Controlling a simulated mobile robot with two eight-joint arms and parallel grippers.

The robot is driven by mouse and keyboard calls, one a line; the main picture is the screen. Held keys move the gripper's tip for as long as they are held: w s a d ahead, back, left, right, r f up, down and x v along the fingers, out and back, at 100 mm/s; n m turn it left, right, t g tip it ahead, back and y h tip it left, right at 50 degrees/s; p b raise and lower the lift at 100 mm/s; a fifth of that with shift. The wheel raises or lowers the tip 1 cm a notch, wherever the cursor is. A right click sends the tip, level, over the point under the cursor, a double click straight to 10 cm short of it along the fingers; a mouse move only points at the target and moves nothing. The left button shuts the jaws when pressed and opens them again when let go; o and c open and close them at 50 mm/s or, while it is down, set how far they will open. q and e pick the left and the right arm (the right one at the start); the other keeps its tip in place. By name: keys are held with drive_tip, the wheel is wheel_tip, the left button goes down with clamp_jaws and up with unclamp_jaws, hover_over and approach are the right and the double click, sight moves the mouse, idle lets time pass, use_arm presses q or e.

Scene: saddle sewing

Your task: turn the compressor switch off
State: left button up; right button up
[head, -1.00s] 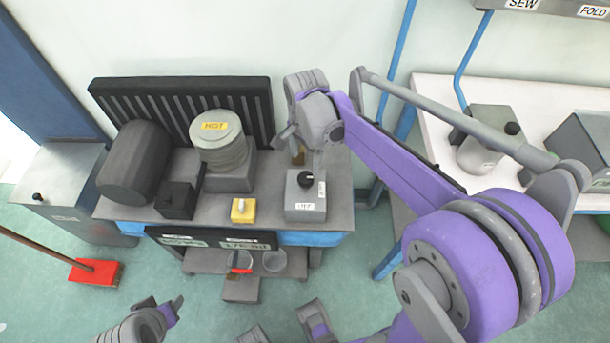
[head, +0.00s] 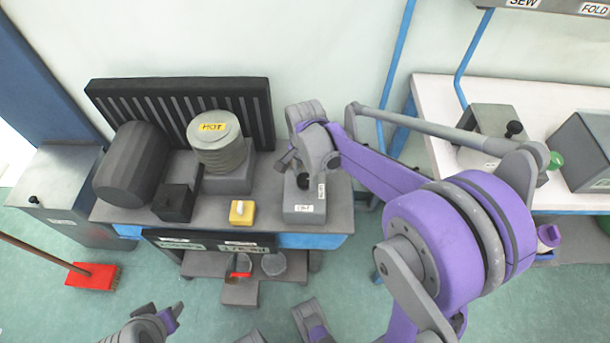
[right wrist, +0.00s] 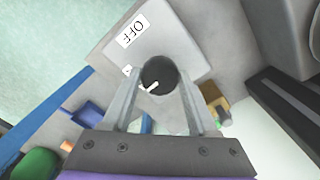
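The switch is a grey box (head: 304,207) with a black round knob (head: 303,182) and white labels, at the right front of the grey bench. In the right wrist view the knob (right wrist: 158,75) has a white pointer mark, and an OFF label (right wrist: 132,31) lies on the box beyond it. My right gripper (right wrist: 158,78) is over the box, its two fingers apart on either side of the knob; firm contact does not show. In the head view my right gripper (head: 295,165) partly covers the box. My left gripper (head: 172,312) is low at the left, away from the bench; its fingers are unclear.
On the bench (head: 225,220) stand a dark cylinder (head: 131,164), a pot labelled HOT (head: 216,145), a black box (head: 174,203) and a yellow block (head: 242,212). A red broom (head: 93,277) lies at the left. A white table (head: 440,110) stands at the right.

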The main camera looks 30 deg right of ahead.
drive_tip(key=c, duration=0.8)
drive_tip(key=shift+n, duration=0.4)
drive_tip(key=n, duration=0.8)
drive_tip(key=shift+p, duration=0.4)
drive_tip(key=n, duration=0.9)
